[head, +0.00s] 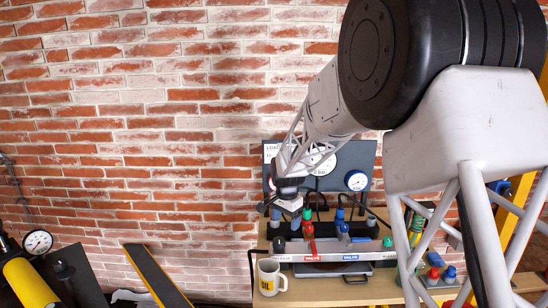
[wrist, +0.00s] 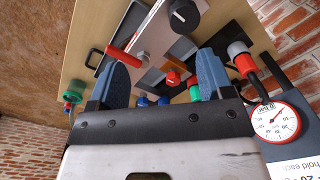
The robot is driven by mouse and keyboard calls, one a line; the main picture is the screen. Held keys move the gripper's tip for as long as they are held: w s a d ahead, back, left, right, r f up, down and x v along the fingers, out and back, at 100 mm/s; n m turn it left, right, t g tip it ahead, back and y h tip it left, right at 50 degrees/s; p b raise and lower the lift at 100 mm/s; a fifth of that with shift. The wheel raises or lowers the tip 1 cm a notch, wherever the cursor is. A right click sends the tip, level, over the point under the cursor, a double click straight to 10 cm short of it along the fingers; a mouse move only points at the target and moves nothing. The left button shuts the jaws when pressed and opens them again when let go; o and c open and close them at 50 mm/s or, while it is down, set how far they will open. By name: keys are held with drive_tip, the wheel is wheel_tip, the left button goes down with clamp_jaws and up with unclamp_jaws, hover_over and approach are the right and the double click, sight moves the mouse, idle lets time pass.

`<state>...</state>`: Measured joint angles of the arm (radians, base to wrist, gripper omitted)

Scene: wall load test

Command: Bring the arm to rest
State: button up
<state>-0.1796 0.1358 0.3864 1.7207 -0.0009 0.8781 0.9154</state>
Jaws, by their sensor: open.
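My arm spans the right half of the head view and reaches down to the bench. My gripper (head: 281,211) is small there, in front of the gauge panel and above the left part of the bench. In the wrist view my gripper (wrist: 163,76) shows two blue fingers spread wide apart with nothing held between them. Past the fingers are a red-handled lever (wrist: 125,57), a black knob (wrist: 184,14) and an orange-red knob (wrist: 173,76). I cannot tell how far these are from the fingertips.
A dark panel (head: 368,152) with gauges stands behind the wooden bench (head: 325,292). A red-rimmed gauge (wrist: 277,121) is close at right in the wrist view.

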drive_tip(key=s+d+r+n, duration=0.1)
drive_tip(key=s+d+r, duration=0.2)
drive_tip(key=s+r, duration=0.3)
drive_tip(key=s+d+r+n+t, duration=0.1)
drive_tip(key=s+d+r+n, duration=0.15)
drive_tip(key=s, duration=0.65)
drive_tip(key=s+d+r, duration=0.4)
drive_tip(key=s+r, duration=0.1)
drive_tip(key=s, duration=0.2)
drive_tip(key=s+d+n, duration=0.2)
drive_tip(key=s, duration=1)
drive_tip(key=s+d+n+t, duration=0.1)
drive_tip(key=s+d+n, duration=0.1)
drive_tip(key=s, duration=1.1)
drive_tip(key=shift+d+r+n, duration=0.2)
drive_tip(key=shift+d+n, duration=0.15)
drive_tip(key=shift+d, duration=0.05)
